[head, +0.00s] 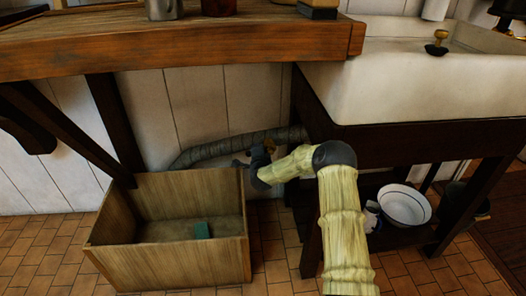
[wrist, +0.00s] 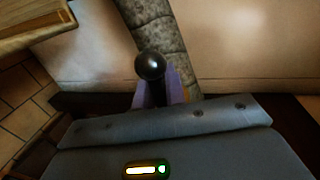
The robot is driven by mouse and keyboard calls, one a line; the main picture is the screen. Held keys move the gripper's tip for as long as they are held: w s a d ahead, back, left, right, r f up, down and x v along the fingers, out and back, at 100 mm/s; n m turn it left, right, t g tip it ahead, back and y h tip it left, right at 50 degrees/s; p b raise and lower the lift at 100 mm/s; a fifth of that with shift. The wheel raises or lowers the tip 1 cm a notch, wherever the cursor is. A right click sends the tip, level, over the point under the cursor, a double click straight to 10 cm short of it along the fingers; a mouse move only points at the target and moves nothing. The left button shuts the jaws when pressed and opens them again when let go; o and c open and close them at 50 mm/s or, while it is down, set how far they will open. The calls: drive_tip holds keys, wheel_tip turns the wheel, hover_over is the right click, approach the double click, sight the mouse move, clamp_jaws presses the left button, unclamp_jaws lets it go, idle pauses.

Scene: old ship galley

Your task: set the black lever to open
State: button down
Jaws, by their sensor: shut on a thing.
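The black lever shows in the wrist view as a round black knob (wrist: 149,66) on a short dark stem. It stands in front of a grey wrapped pipe (wrist: 163,38), which also shows in the head view (head: 225,150) low along the wall. My gripper (wrist: 157,92) has purple fingers on either side of the stem, just below the knob, and is shut on the lever. In the head view my gripper is by the pipe, and my arm largely hides it and the lever. Any marking for open or closed cannot be made out.
A wooden counter (head: 180,45) hangs above. A white sink (head: 420,85) on dark legs is at the right, with a white bowl (head: 404,205) on the shelf below.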

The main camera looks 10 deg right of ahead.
idle(0.3)
drive_tip(key=c, duration=1.5)
unclamp_jaws()
drive_tip(key=shift+o, duration=0.2)
drive_tip(key=p+v, duration=0.5)
drive_tip(key=v, duration=1.2)
drive_tip(key=shift+s+p, duration=0.15)
drive_tip(key=shift+p, duration=0.2)
drive_tip(key=shift+r, duration=0.1)
